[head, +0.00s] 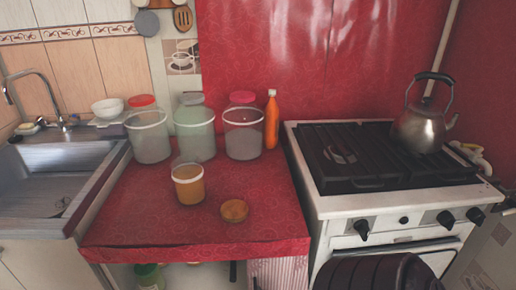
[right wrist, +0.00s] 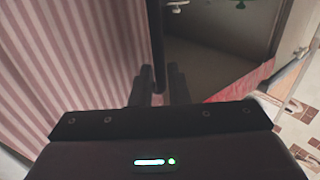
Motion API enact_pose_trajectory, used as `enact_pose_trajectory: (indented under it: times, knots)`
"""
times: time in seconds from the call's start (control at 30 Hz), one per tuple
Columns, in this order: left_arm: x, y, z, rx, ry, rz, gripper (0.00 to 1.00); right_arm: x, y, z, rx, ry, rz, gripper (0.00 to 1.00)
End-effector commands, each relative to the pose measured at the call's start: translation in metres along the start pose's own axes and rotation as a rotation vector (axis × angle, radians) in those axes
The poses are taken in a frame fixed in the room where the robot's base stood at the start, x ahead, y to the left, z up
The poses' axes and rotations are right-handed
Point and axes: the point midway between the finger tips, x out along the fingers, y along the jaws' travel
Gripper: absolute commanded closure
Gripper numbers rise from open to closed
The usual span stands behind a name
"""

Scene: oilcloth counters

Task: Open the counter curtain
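The pink-and-white striped curtain (head: 278,272) hangs under the right end of the red counter in the head view. To its left the space under the counter is uncovered. In the right wrist view the curtain (right wrist: 75,60) fills the left side, with a dark upright bar (right wrist: 156,40) along its edge. My right gripper (right wrist: 160,88) is open, its two fingertips on either side of the bar's end. A gap shows between the bar and the right-hand finger; contact with the other finger cannot be told. My left gripper is not in view.
The red oilcloth counter (head: 130,225) holds several jars and an orange bottle (head: 271,120). A stove (head: 345,205) with a kettle (head: 422,125) stands at right, a sink (head: 45,180) at left. A green-lidded jar (head: 148,275) stands under the counter.

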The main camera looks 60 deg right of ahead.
Motion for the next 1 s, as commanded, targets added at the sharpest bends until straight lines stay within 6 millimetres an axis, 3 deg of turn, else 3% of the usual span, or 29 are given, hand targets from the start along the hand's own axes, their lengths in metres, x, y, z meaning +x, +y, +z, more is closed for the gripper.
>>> enact_pose_trajectory:
  times: [0.13,0.43,0.8,1.0]
  knots:
    - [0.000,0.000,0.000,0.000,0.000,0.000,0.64,0.000,0.000,0.000,0.000,0.000,0.000,0.68]
    - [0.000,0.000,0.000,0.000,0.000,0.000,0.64,-0.003,0.000,0.001,0.000,-0.002,0.000,0.68]
    - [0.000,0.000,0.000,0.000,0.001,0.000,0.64,-0.060,0.000,0.001,0.000,-0.004,0.001,0.68]
    - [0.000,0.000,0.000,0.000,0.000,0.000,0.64,-0.077,0.000,0.000,0.000,0.000,0.000,0.68]
